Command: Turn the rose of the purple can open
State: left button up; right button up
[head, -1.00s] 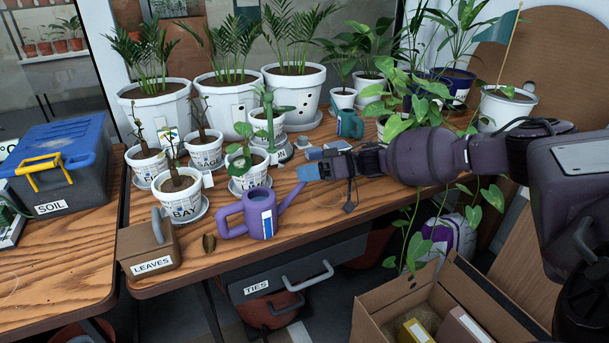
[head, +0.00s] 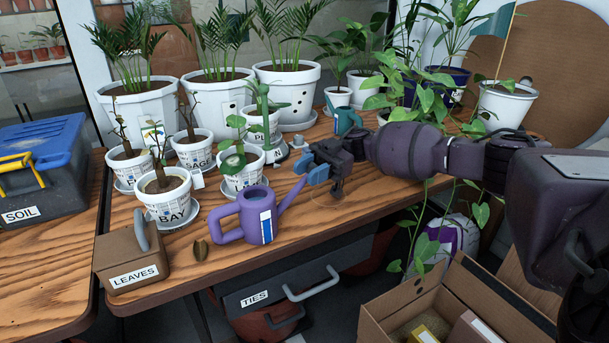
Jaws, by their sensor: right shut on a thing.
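The purple can (head: 258,218) stands upright on the wooden table, with a blue and white label on its front. Its handle is on the left, and its spout rises to the right. My right gripper (head: 308,171) comes in from the right with its blue fingertips at the end of the spout. It is shut on the rose, which the fingers mostly hide, so I cannot tell how far it is turned. My left gripper is not in view.
Potted plants, including the BAY pot (head: 169,204), stand close behind the can. A teal can (head: 347,121) stands behind my gripper. An open carton (head: 450,310) is below the table.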

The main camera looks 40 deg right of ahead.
jog(key=shift+f+n+g+b, duration=0.2)
jog(key=shift+n+g+b, duration=0.2)
jog(key=shift+n+g, duration=0.65)
jog(key=shift+s+n+h, duration=0.1)
jog(key=shift+n+h, duration=0.3)
jog(key=shift+n, duration=0.35)
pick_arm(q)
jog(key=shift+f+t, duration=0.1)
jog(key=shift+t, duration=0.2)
pick_arm(e)
jog(key=shift+r+g, duration=0.1)
jog(key=shift+g, duration=0.15)
jog(key=o, duration=0.9)
jog(key=shift+o, duration=0.2)
pick_arm(q)
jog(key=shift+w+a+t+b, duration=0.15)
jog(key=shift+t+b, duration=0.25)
jog(key=shift+b, duration=0.65)
pick_arm(e)
jog(key=w+d+r, duration=0.1)
jog(key=d, duration=0.9)
jog(key=shift+w+d, duration=0.3)
jog(key=shift+d, duration=0.05)
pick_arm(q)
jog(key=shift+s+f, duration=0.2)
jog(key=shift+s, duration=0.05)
pick_arm(e)
jog(key=shift+r, duration=0.2)
